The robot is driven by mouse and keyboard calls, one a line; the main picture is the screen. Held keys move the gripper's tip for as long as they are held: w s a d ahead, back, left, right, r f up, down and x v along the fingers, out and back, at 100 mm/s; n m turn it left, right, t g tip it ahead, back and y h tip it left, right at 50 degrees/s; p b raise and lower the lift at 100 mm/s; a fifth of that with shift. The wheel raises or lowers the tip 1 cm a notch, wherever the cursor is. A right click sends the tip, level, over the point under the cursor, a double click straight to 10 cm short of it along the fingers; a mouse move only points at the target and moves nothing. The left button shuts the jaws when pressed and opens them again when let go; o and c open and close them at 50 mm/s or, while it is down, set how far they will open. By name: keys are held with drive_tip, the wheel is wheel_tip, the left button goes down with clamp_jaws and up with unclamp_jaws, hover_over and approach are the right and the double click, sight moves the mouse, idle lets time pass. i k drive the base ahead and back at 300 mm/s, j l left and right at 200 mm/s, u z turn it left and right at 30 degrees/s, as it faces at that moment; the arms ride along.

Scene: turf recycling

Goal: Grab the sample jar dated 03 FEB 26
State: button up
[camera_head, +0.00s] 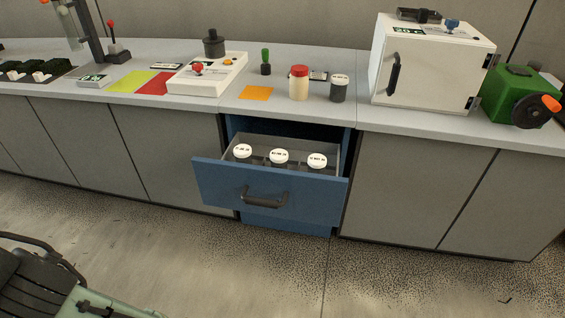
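An open blue drawer (225,186) below the worktop holds three jars with white lids in a row: a left jar (243,151), a middle jar (279,156) and a right jar (317,160). Their lids carry dark print that is too small to read, so I cannot tell which is dated 03 FEB 26. Another dark jar with a white printed lid (339,88) stands on the worktop. Its print is also unreadable. My gripper is not in view.
On the worktop (330,114) are a red-capped bottle (299,83), a green-handled stamp (265,62), a white control box (208,75), a white cabinet (430,62) and a green machine (520,93). The drawer juts over the floor, which is clear before it. A dark chair-like thing (35,285) stands lower left.

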sight(278, 157)
drive_tip(key=u, duration=0.75)
drive_tip(key=i+l+u, duration=0.1)
drive_tip(key=l+u, duration=0.4)
drive_tip(key=l, duration=1.5)
drive_tip(key=i+l, duration=0.2)
drive_tip(key=i, duration=0.35)
